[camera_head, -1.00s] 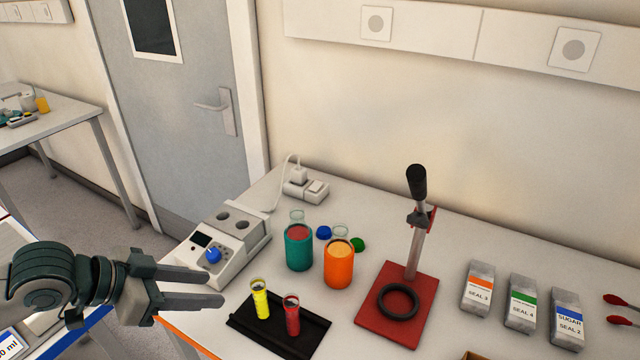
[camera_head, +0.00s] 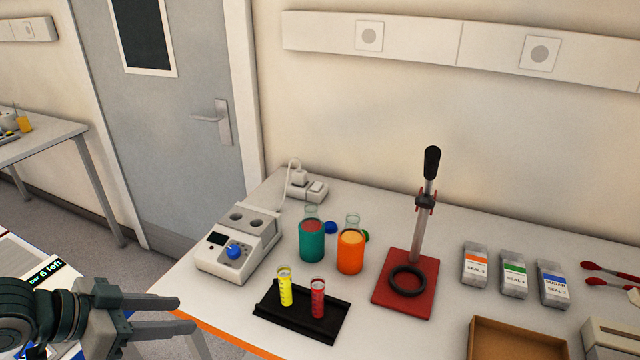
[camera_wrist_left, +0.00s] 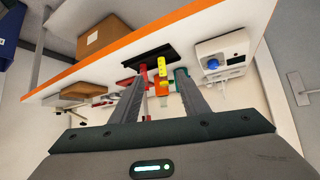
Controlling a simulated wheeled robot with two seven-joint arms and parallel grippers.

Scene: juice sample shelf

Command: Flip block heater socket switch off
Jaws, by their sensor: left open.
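The white block heater (camera_head: 238,245) with a blue knob stands at the table's left end; it also shows in the left wrist view (camera_wrist_left: 222,52). Behind it, near the wall, is a white socket block (camera_head: 307,189) with a plug in its left part and a switch (camera_head: 316,187) at its right. I cannot tell the switch's position. A cable runs from the plug toward the heater. My left gripper (camera_head: 188,314) is open and empty, in front of the table's left edge, well apart from the socket. My right gripper is not in view.
A black rack (camera_head: 300,312) holds a yellow and a red tube. A teal beaker (camera_head: 312,240) and an orange beaker (camera_head: 350,252) stand in front and right of the socket. A red press stand (camera_head: 405,277), seal packs and a cardboard box (camera_head: 515,340) are farther right.

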